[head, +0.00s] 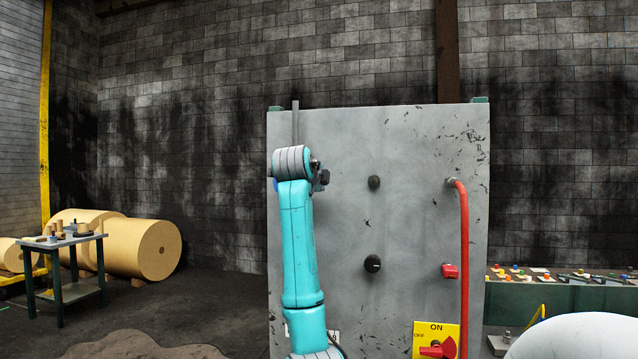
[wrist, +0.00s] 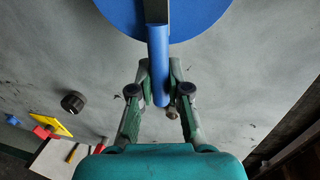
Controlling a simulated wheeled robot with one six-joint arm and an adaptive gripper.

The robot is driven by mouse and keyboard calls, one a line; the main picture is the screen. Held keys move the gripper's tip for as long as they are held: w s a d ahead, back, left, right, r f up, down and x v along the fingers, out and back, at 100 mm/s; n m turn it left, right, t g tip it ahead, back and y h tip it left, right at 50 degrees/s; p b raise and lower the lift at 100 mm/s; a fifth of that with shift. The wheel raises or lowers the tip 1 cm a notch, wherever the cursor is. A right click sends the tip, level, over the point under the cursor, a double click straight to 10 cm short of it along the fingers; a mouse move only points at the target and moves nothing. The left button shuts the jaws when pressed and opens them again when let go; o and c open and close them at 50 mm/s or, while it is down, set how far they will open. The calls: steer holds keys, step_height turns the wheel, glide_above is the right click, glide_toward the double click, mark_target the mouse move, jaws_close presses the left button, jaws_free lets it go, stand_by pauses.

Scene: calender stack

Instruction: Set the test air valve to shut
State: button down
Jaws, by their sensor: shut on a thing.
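In the wrist view, a blue valve handle (wrist: 160,75) points down the picture from a large blue disc (wrist: 205,15) on the grey panel. My gripper (wrist: 160,92) has its two fingers on either side of this handle and is shut on it. The disc is cut off by the top edge. No label or open/shut marking for the valve is legible. In the head view, my teal arm hides most of the valve and gripper at the upper left of the panel (head: 410,140).
The panel also bears a black knob (head: 372,263), a smaller dark knob (head: 374,183), a red hose (head: 463,250), a small red handle (head: 450,271) and a red switch (head: 437,348) on a yellow plate. A cluttered table (head: 70,242) and paper rolls (head: 150,248) stand far left.

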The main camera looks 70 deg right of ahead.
steer(key=shift+f, duration=0.1)
steer(key=c, duration=1.1)
jaws_free()
steer(key=v, duration=1.2)
